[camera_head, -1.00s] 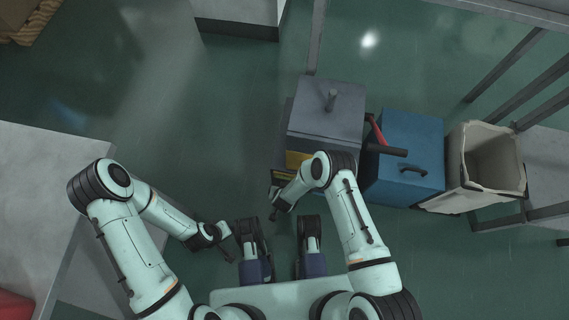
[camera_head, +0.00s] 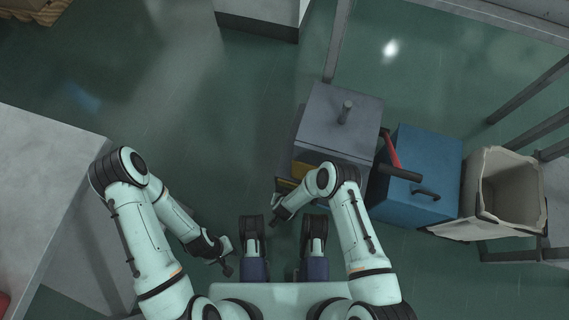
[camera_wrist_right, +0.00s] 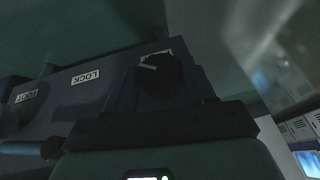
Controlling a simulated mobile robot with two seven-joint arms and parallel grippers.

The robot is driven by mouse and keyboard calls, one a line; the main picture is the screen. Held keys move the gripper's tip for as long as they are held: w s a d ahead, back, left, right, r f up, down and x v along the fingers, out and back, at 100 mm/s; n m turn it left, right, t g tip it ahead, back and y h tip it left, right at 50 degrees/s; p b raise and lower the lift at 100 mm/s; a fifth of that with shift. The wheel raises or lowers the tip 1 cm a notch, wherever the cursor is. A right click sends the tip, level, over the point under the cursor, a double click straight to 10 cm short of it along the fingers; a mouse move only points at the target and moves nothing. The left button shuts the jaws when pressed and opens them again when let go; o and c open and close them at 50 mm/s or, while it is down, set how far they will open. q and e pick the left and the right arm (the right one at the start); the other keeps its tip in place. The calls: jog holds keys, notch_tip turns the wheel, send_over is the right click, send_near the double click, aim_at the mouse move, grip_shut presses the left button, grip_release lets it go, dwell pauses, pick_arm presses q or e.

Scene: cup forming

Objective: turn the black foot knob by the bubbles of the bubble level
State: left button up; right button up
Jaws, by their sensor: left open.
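In the right wrist view a black knob (camera_wrist_right: 160,75) with a white pointer line stands on a dark panel, in front of a mostly hidden label. The uprights of my right gripper (camera_wrist_right: 167,88) stand on either side of it; I cannot tell whether they touch it. A FOOT label (camera_wrist_right: 27,95) is farther left, beside a dark rounded shape. A small lit strip with green (camera_wrist_right: 148,177), possibly the bubble level, is cut off at the bottom edge. In the head view my right gripper (camera_head: 278,206) is beside the grey machine (camera_head: 330,125). My left gripper (camera_head: 228,258) is open and empty above the floor.
A LOCK label (camera_wrist_right: 85,77) is on the panel. In the head view a blue box (camera_head: 415,175) and a beige bin (camera_head: 505,190) stand right of the machine. A grey table (camera_head: 45,165) is at left. The green floor (camera_head: 190,120) between is clear.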

jog(key=shift+w+a+h, duration=0.1)
jog(key=shift+h, duration=0.2)
jog(key=shift+a+h, duration=0.1)
jog(key=shift+h, duration=0.2)
jog(key=shift+w+a+n+g+h, duration=0.15)
jog(key=shift+n+g+h, duration=0.3)
jog(key=shift+h, duration=0.45)
jog(key=g+h, duration=0.1)
jog(key=h, duration=0.2)
jog(key=shift+a+f+n, duration=0.1)
jog(key=shift+n, duration=0.15)
jog(key=shift+h, duration=0.5)
jog(key=o, duration=1)
jog(key=shift+h, duration=0.3)
jog(key=shift+o, duration=0.2)
